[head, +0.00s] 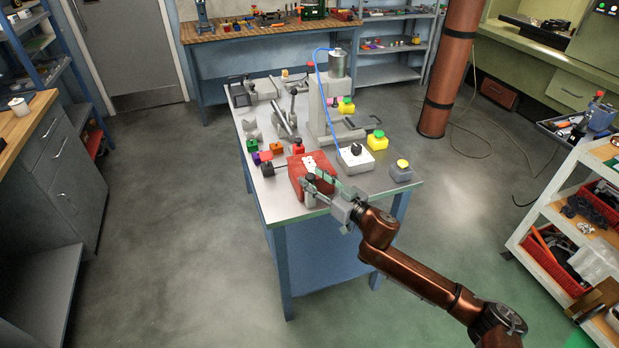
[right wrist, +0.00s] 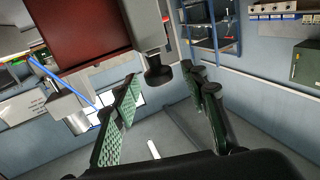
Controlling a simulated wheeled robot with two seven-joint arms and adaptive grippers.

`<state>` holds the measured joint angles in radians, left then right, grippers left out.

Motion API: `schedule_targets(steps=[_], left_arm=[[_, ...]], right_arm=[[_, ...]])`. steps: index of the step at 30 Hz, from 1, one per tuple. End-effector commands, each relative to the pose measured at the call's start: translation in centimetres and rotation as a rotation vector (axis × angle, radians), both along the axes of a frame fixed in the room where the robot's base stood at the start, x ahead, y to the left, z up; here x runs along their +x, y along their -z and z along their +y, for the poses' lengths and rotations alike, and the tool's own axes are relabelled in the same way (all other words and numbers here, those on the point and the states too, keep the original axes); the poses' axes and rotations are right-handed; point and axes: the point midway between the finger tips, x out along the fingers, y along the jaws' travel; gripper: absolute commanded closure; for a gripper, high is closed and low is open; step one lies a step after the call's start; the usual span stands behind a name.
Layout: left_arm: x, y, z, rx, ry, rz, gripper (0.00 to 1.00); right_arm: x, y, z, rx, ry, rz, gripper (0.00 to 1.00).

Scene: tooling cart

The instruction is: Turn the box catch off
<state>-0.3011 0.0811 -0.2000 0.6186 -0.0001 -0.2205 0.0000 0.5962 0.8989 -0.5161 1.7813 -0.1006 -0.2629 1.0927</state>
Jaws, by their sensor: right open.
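A red box (head: 297,180) sits near the front edge of the grey-topped cart, with white marks on its top. In the right wrist view the red box (right wrist: 80,32) fills the upper left, tilted in the picture. A grey block with a dark round knob (right wrist: 158,74) shows at its side and looks like the catch. My right gripper (head: 319,184) is at the box's front right corner. In the wrist view my right gripper (right wrist: 162,108) is open, its green-padded fingers apart. The knob appears between and just beyond the fingers; contact cannot be told. My left gripper is out of view.
A press (head: 325,105) with a blue hose stands behind. Small coloured blocks lie to the left.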

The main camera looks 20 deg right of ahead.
Motion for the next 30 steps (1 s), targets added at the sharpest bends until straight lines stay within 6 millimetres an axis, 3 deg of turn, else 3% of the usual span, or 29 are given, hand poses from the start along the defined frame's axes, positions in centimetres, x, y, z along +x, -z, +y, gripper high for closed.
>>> schedule_targets(steps=[6, 15, 30], left_arm=[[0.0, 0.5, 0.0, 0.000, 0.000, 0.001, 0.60], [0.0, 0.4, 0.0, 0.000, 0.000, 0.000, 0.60], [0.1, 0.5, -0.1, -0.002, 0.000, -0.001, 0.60]], right_arm=[[1.5, 0.1, 0.7, 0.001, 0.000, 0.000, 0.60], [1.7, 0.0, 0.7, 0.000, 0.000, 0.001, 0.60], [1.6, 0.0, 0.8, 0.000, 0.000, 0.001, 0.95]])
